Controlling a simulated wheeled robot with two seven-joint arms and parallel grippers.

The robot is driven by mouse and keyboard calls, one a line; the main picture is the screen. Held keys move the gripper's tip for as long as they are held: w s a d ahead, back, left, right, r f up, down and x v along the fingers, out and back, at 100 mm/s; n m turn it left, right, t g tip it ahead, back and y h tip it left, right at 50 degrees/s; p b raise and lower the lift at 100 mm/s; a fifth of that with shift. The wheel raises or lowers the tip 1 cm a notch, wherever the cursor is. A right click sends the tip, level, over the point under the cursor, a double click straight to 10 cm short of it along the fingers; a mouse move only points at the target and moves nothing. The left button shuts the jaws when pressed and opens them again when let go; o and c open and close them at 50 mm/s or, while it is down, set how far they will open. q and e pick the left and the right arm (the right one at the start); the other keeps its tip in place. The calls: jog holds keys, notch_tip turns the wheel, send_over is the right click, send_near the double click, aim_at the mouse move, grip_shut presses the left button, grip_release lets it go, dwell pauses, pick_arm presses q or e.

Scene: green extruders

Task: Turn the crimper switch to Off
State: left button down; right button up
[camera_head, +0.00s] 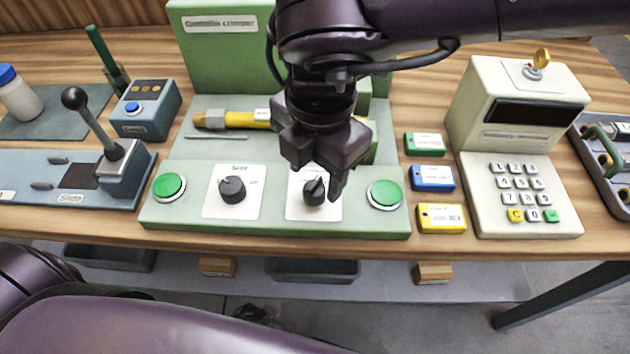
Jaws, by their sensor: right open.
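The green crimper (275,232) stands at the middle of the table, with a labelled upright panel at its back. Its front panel carries a left black knob (232,190) and a right black knob (313,193), each on a white plate. Most of the right plate's lettering is hidden or too small to read. My right gripper (326,178) is open, pointing down over the right knob, with a fingertip close to the knob's right side. I cannot tell whether it touches. My left gripper is out of view; only part of my left arm shows at the lower left.
A green button (168,187) and another green button (385,194) flank the knobs. A lever station (124,172) stands at left. Green, blue and yellow boxes (441,217) and a keypad terminal (480,206) stand at right. A yellow tool (236,119) lies behind the knobs.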

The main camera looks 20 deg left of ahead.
aim_at(315, 184)
jog(key=shift+a+f, duration=0.1)
jog(key=shift+f, duration=1.6)
jog(key=shift+c, duration=0.3)
jog(key=c, duration=0.9)
